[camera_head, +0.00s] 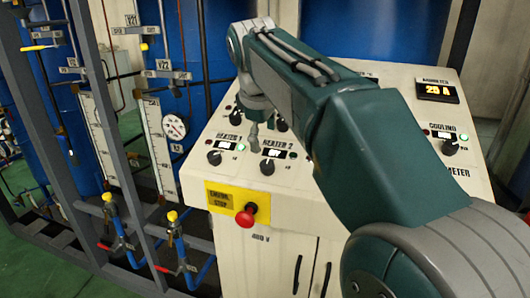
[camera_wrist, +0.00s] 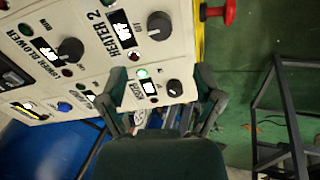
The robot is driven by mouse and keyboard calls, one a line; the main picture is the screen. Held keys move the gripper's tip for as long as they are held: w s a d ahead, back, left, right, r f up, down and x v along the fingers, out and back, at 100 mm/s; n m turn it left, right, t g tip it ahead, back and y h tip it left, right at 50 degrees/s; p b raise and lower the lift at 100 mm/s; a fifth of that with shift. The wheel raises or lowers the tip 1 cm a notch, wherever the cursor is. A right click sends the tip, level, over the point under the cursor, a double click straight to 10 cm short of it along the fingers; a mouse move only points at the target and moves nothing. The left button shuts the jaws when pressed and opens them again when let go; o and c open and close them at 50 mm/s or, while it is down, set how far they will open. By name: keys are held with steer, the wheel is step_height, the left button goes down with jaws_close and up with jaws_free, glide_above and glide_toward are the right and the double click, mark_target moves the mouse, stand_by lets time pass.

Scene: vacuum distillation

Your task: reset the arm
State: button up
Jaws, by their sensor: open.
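My green and grey arm reaches from the lower right over the control panel (camera_head: 322,205) in the head view. My gripper (camera_head: 254,148) hangs at its far end, above the heater knobs and partly hidden by the arm. In the wrist view my gripper (camera_wrist: 160,78) is open, its two dark fingers spread apart with nothing held between them. A black knob (camera_wrist: 175,88) beside a lit green lamp shows between the fingers. I cannot tell whether a finger touches the panel.
A red emergency stop button (camera_head: 247,215) sticks out of the yellow plate on the panel's front. A HEATER 2 knob (camera_head: 267,167) stands near my gripper. At the left are a metal frame (camera_head: 88,95), blue tanks and yellow-handled valves (camera_head: 172,217). Green floor shows at lower left.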

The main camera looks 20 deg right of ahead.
steer(key=shift+v, duration=1.05)
steer(key=s+f+m+t+y, duration=0.1)
steer(key=s+f+m, duration=0.8)
steer(key=s+f, duration=1.1)
steer(key=s+t, duration=0.1)
steer(key=s, duration=0.2)
steer(key=shift+d+y, duration=0.25)
steer(key=shift+y, duration=0.15)
